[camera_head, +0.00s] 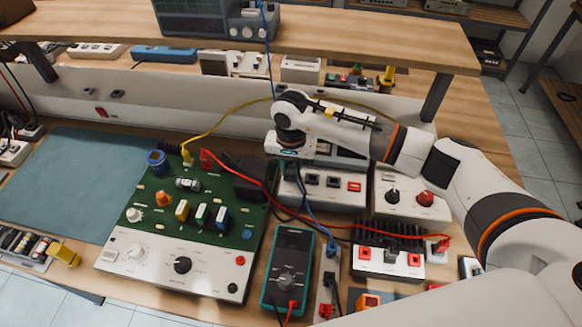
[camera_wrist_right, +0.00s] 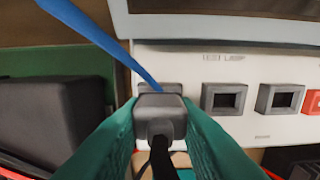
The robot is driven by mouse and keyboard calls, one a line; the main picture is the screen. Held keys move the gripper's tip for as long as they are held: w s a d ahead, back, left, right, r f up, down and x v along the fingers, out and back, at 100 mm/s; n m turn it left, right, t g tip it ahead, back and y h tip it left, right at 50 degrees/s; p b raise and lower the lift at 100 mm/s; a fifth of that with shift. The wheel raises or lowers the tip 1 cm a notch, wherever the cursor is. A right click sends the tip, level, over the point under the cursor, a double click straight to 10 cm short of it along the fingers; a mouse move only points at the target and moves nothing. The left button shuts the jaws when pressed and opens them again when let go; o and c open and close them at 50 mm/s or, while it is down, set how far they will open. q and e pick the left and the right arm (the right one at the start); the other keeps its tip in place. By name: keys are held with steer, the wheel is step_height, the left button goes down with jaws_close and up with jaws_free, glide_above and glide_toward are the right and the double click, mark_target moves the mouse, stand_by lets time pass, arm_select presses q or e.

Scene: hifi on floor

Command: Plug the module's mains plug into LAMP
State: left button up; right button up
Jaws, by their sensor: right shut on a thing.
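My right gripper (camera_head: 290,162) is over the left end of a white socket panel (camera_head: 325,197). In the right wrist view its teal fingers (camera_wrist_right: 160,128) are shut on a dark grey plug (camera_wrist_right: 160,106), with a black cable (camera_wrist_right: 162,160) running back from it. The plug is lined up with the leftmost socket (camera_wrist_right: 158,87), which it largely covers; I cannot tell how far it is in. Two empty dark sockets (camera_wrist_right: 224,98) (camera_wrist_right: 278,98) sit to the right. Blurred lettering above them looks like "TEST LAMP". My left gripper is not in view.
A blue lead (camera_wrist_right: 100,40) crosses above the plug. A green circuit board (camera_head: 200,215) lies left, a multimeter (camera_head: 288,270) in front, and a box with a red knob (camera_head: 425,198) right. Red and yellow leads cross the bench. A teal mat (camera_head: 70,180) is clear.

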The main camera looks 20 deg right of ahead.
steer(key=o, duration=1)
step_height(320, 180, up, 17)
stand_by(0.8)
stand_by(0.4)
